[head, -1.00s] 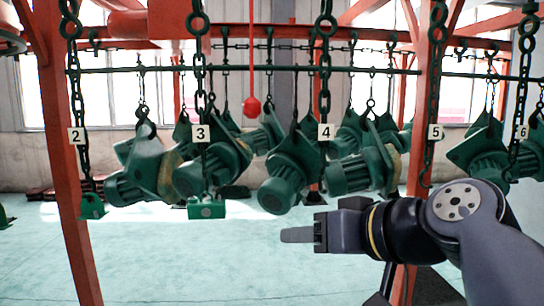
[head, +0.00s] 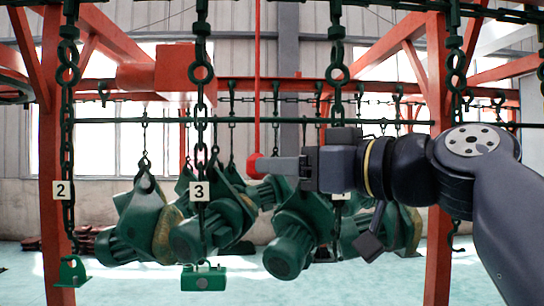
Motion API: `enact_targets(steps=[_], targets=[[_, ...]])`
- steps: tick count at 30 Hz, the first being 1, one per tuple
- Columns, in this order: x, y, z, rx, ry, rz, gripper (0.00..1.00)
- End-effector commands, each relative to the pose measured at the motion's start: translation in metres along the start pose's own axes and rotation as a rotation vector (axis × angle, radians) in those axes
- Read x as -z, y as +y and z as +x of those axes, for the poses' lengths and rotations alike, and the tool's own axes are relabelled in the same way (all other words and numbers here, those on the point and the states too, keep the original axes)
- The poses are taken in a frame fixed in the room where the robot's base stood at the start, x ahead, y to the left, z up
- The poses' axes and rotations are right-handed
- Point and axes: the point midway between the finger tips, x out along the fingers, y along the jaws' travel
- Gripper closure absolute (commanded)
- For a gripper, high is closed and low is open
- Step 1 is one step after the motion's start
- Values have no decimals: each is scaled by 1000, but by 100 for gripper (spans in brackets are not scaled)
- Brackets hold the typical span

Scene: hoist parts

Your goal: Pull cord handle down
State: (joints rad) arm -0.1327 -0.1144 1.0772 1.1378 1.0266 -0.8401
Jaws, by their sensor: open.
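The cord handle (head: 250,162) is a red knob at the lower end of a thin red cord (head: 257,75) that hangs straight down left of centre. My gripper (head: 264,167) reaches in from the right at the knob's height. Its grey fingers are seen side-on, and their tips overlap the knob's right part in the picture. The jaws are open. I cannot tell whether the knob is between the fingers or behind them, or whether they touch.
Dark chains with number tags, such as tag 2 (head: 62,191) and tag 3 (head: 199,191), hang in front. Green hoist motors (head: 292,245) hang behind and below my gripper. Red posts (head: 438,250) stand left and right. A green block (head: 203,279) hangs below tag 3.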

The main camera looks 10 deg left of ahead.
Motion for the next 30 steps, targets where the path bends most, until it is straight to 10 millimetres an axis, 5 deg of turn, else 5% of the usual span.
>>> enact_targets(steps=[12, 24, 30], targets=[[1, -1, 56, 2, -2, 0, 49], [-1, 0, 63, -1, -1, -1, 49], [-1, 0, 63, -1, -1, 0, 65]])
